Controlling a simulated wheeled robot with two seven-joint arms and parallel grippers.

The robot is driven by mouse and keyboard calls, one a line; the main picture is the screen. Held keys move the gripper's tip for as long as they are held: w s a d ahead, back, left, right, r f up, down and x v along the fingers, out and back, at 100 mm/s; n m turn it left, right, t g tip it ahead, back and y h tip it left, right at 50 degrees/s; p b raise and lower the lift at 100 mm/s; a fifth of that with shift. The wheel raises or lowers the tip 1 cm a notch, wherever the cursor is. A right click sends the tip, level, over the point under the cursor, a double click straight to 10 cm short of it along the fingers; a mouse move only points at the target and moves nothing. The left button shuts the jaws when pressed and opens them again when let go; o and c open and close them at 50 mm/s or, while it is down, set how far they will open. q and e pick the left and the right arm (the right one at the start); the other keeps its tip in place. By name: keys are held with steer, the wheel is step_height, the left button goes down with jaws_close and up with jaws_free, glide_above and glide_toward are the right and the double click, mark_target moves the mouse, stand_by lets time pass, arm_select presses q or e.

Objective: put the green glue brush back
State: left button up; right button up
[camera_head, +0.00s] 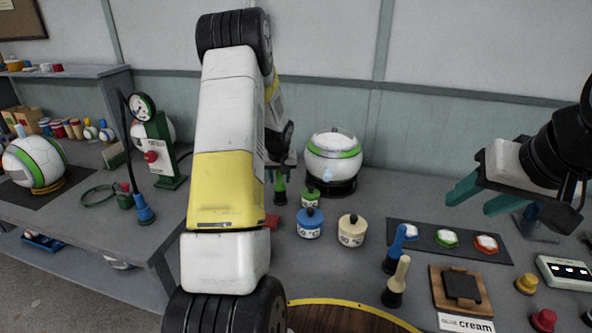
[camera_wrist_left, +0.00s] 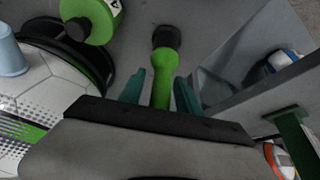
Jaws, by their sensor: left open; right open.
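The green glue brush (camera_head: 280,190) stands on the bench left of the green glue pot (camera_head: 310,197). In the left wrist view its green handle (camera_wrist_left: 162,80) rises from a dark lower end (camera_wrist_left: 167,38). My left gripper (camera_wrist_left: 160,92) is open, its teal fingers on either side of the handle with gaps visible. In the head view my left arm hides most of that gripper. My right gripper (camera_head: 482,195) is open and empty above the bench at the right. A blue brush (camera_head: 396,245) and a cream brush (camera_head: 398,280) stand upright in dark bases.
A blue pot (camera_head: 310,223) and a cream pot (camera_head: 352,230) stand nearby. A white-green ball (camera_head: 333,158) sits on a dark stand behind. A dark mat (camera_head: 465,248) holds three coloured pieces. A pressure gauge stand (camera_head: 160,150) is at left. My left arm covers the middle bench.

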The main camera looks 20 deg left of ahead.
arm_select(q)
steer(key=s+d+r+m+t+h, duration=0.1)
steer(key=s+d+r, duration=0.4)
steer(key=s+r, duration=0.55)
steer(key=s+d+r+m+h, duration=0.1)
steer(key=s+d+r, duration=0.5)
steer(key=r, duration=0.8)
steer(key=s+d+r+m+h, duration=0.1)
steer(key=s+d, duration=0.2)
steer(key=s, duration=0.6)
steer(key=s+d+r+m+h, duration=0.1)
steer(key=s+d, duration=0.3)
steer(key=s, duration=0.5)
steer(key=shift+s+d+r+m+t, duration=0.25)
steer(key=shift+s+r+m+t, duration=0.1)
steer(key=shift+r+m+t, duration=0.1)
